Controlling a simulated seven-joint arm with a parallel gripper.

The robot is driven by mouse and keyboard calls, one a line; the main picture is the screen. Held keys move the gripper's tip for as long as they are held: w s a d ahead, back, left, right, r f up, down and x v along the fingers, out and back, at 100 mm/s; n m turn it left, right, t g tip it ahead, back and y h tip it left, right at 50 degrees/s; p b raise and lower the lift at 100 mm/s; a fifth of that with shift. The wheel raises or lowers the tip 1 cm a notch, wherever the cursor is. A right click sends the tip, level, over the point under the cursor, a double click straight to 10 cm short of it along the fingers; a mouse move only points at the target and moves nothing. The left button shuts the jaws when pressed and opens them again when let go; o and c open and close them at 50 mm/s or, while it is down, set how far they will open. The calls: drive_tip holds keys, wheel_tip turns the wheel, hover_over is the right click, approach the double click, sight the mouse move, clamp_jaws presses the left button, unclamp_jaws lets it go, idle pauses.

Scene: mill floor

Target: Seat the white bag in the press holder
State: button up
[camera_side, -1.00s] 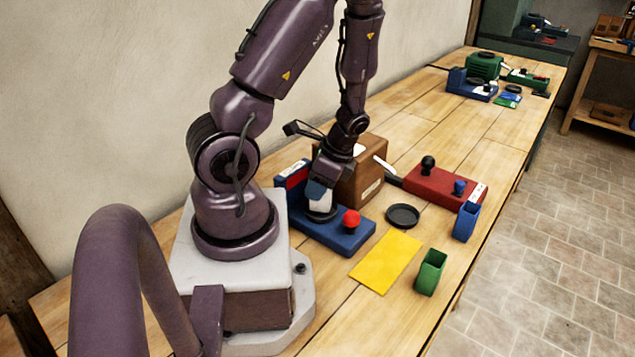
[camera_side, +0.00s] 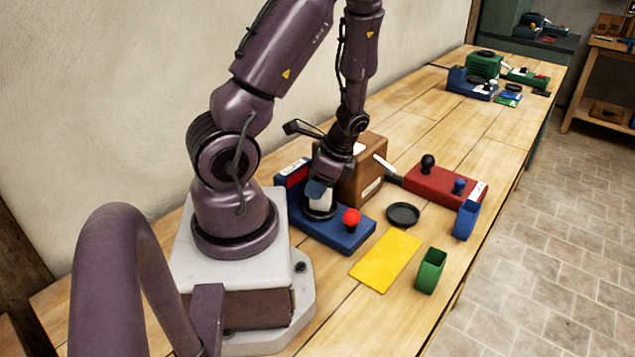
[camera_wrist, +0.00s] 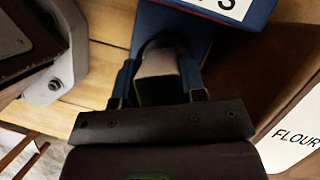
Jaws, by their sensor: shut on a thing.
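My gripper (camera_side: 319,190) has blue fingertips and is shut on the white bag (camera_side: 320,201), over the blue press (camera_side: 345,236). The bag's lower end is at the black round holder (camera_side: 319,214) on the press; I cannot tell whether it is fully down in it. In the wrist view, the bag (camera_wrist: 157,66) looks pale grey between the two blue fingers, with the blue press (camera_wrist: 147,22) beyond it. A dark curved edge of the holder shows behind the bag. The press has a red knob (camera_side: 351,216) at its front end.
A brown box (camera_side: 364,185) marked FLOUR in the wrist view stands close beside my gripper.

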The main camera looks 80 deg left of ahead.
drive_tip(key=shift+f, duration=0.6)
drive_tip(key=o, duration=0.8)
drive_tip(key=shift+c, duration=0.2)
drive_tip(key=v, duration=1.1)
drive_tip(key=w+d+r+n+t+h, duration=0.1)
drive_tip(key=d+r+n+t, duration=0.3)
drive_tip(key=d+r+t, duration=0.6)
drive_tip(key=d+r, duration=0.8)
drive_tip(key=shift+h, duration=0.3)
